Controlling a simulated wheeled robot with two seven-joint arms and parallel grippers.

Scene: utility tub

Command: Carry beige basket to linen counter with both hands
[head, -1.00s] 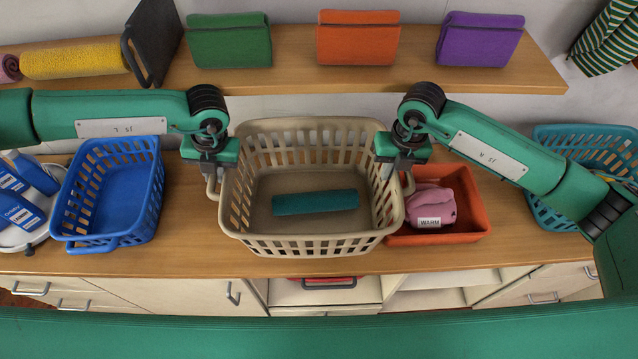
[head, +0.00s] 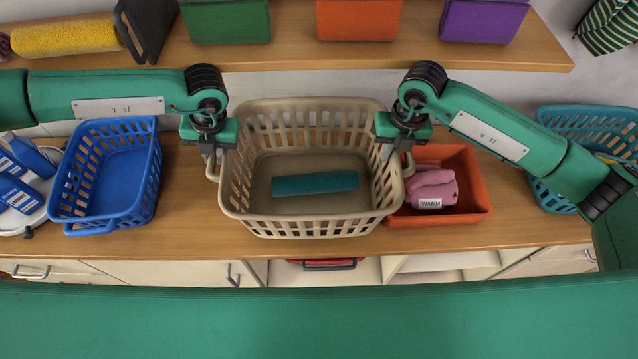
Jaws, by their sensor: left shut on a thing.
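The beige basket (head: 310,226) is in the middle of the wooden counter, upright, with a rolled teal cloth (head: 315,183) inside. My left gripper (head: 211,162) is shut on the handle at the basket's left side. My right gripper (head: 397,155) is at the handle on the basket's right side; its fingers point down and their gap is not clear. I cannot tell whether the basket rests on the counter or hangs just above it. No surface is marked as the linen counter.
A blue basket (head: 73,160) stands close on the left. An orange tray (head: 468,207) with a pink bundle labelled WARM (head: 432,187) is tight against the right side. A teal basket (head: 560,125) is at far right. A shelf (head: 300,55) with colored bags runs behind.

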